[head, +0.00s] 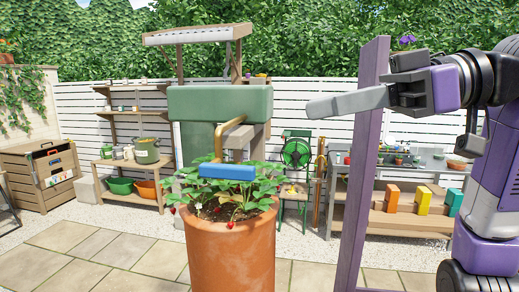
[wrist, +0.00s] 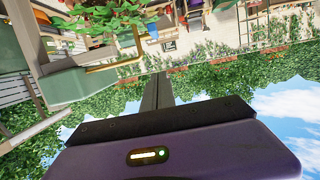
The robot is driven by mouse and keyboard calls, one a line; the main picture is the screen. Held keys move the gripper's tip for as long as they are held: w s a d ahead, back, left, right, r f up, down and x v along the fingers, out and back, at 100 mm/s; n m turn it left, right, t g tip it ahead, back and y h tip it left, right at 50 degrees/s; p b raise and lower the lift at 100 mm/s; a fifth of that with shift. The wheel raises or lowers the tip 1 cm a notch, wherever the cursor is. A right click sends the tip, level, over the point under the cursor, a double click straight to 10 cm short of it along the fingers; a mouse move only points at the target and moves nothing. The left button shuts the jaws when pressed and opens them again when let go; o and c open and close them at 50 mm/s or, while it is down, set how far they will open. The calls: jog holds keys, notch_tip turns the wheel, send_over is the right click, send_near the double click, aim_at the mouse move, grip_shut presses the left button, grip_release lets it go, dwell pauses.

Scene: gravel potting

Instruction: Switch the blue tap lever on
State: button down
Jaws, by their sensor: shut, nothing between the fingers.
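The blue tap lever (head: 227,171) is a flat bar lying level across the lower end of a curved brass pipe (head: 219,142) in the head view. It appears just above the strawberry leaves.
A terracotta pot (head: 232,255) with a strawberry plant (head: 225,193) stands below the lever. A wooden post (head: 365,170) rises behind my gripper. Paving lies open at left.

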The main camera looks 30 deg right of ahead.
jog(key=shift+d+f, duration=0.1)
jog(key=shift+f, duration=0.05)
jog(key=shift+w, duration=0.15)
jog(key=p, duration=0.3)
send_over(254, 167)
notch_tip(254, 167, down, 2)
notch_tip(254, 167, down, 3)
jog(key=shift+f, duration=0.75)
jog(key=shift+f, duration=0.15)
